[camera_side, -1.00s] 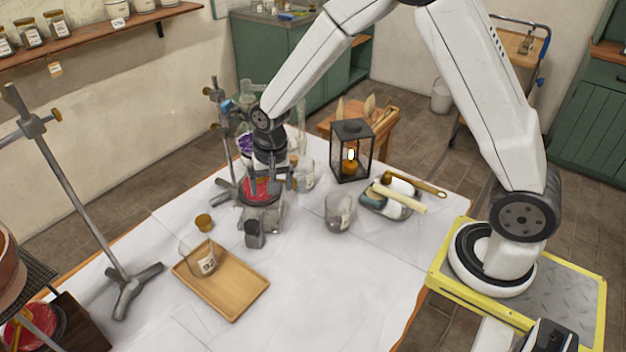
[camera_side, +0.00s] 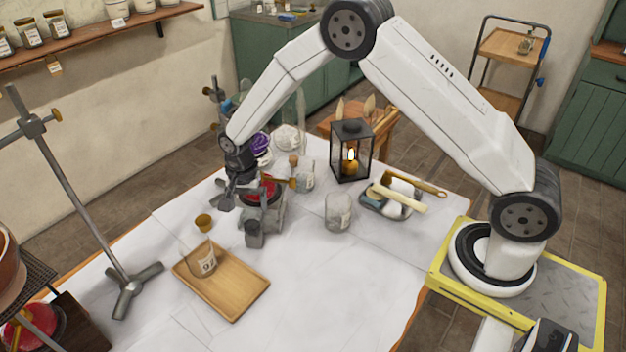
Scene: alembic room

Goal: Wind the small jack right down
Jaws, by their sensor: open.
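The small jack (camera_side: 268,218) is a grey block-like stand on the white table, left of the middle, with something red (camera_side: 264,190) at its top. A dark grey piece (camera_side: 254,236) sticks out at its front. A brass-coloured piece (camera_side: 278,181) shows beside the red top; I cannot tell what it belongs to. My gripper (camera_side: 238,200) is open and points down at the jack's left side, its fingers partly in front of the jack. I cannot tell whether they touch it. My gripper hides part of the jack's upper left.
A glass beaker (camera_side: 338,215), a black lantern (camera_side: 351,150) and a dish of tools (camera_side: 385,207) stand right. A metal stand (camera_side: 75,190) is left. The front middle is clear.

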